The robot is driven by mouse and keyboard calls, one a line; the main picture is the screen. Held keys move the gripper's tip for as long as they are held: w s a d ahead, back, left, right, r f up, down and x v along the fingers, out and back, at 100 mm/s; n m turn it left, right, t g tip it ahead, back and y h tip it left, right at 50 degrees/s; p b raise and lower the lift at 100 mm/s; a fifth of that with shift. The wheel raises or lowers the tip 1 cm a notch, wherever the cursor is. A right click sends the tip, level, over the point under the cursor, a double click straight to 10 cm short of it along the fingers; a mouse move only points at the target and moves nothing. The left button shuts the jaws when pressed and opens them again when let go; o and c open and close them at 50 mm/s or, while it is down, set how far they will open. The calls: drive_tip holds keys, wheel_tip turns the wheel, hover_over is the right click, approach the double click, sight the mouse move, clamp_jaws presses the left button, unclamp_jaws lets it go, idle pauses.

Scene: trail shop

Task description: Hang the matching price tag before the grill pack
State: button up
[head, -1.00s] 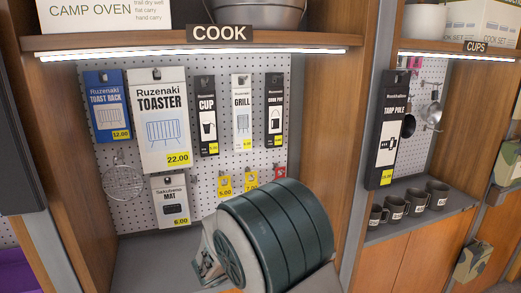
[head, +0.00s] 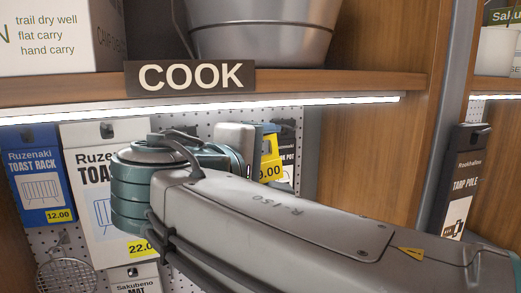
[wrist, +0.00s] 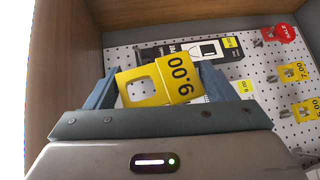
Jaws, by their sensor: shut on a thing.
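My gripper (wrist: 158,92) is shut on a yellow price tag (wrist: 140,86), which has a square cut-out. The tag also shows in the head view (head: 271,165), where it reads 9.00, held up in front of the pegboard. In the wrist view a white pack with a yellow price corner (wrist: 245,88) is mostly hidden behind the tag and fingers; it may be the grill pack. A black-topped pot pack (wrist: 180,50) hangs beside it, and its edge shows in the head view (head: 287,150). My arm covers the grill and cup packs in the head view.
The lit shelf (head: 330,90) with the COOK sign (head: 190,77) is just above. A red sale tag (wrist: 283,33) and yellow tags (wrist: 293,72) hang on other hooks.

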drive_tip(key=w+a+p, duration=0.2)
drive_tip(key=w, duration=0.4)
drive_tip(key=shift+w, duration=0.15)
idle(0.5)
drive_tip(key=shift+w, duration=0.35)
drive_tip(key=shift+w+a, duration=0.1)
drive_tip(key=shift+w, duration=0.05)
idle(0.3)
drive_tip(key=shift+w+a, duration=0.1)
drive_tip(key=shift+w, duration=0.15)
idle(0.4)
drive_tip(key=shift+w+a, duration=0.2)
drive_tip(key=shift+w, duration=0.5)
drive_tip(key=shift+w+a, duration=0.2)
drive_tip(key=shift+w, duration=0.5)
drive_tip(key=shift+c, duration=1.2)
